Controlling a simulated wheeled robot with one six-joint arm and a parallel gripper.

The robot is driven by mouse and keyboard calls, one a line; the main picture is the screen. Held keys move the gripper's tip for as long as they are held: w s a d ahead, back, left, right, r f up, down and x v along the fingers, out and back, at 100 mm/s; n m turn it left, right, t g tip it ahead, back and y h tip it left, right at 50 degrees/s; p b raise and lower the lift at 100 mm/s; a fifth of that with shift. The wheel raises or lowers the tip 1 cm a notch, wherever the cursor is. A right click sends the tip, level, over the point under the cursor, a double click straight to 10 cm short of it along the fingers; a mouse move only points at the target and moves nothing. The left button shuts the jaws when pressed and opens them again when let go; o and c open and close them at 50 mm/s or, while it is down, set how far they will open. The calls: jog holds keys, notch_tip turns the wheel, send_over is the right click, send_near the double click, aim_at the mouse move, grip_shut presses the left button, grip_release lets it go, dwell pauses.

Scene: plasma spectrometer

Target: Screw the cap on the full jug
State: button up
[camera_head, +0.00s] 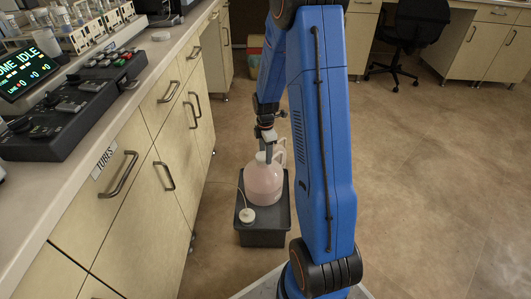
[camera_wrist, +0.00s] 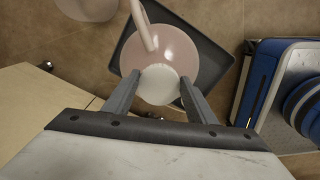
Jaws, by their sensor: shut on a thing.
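The full jug (camera_head: 263,187), translucent with pinkish liquid, stands upright in a dark tray (camera_head: 265,239) on the floor. The wrist view shows its rounded shoulder (camera_wrist: 180,55) and its handle (camera_wrist: 146,28). My gripper (camera_head: 267,150) points down over the jug's neck. In the wrist view, its two fingers (camera_wrist: 160,88) are shut on a white round cap (camera_wrist: 159,86), which lies over the mouth. The neck is hidden beneath the cap, so I cannot tell how far it is threaded. Another white cap with a thin tube (camera_head: 247,215) rests at the tray's front left.
A second pale jug (camera_wrist: 85,7) stands on the floor beyond the tray. Cabinets with handles (camera_head: 122,174) run close along the left. A white disc (camera_head: 160,36) lies on the counter. The floor at right is open, with a black chair (camera_head: 410,32) farther back.

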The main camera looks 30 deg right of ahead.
jog(key=shift+f, duration=0.95)
dwell(0.6)
jog(key=m, duration=0.7)
jog(key=shift+w, duration=0.1)
jog(key=m, duration=0.3)
jog(key=shift+m, duration=0.4)
jog(key=m, duration=0.3)
jog(key=shift+c, duration=0.5)
jog(key=o, duration=1.2)
jog(key=shift+o, duration=0.2)
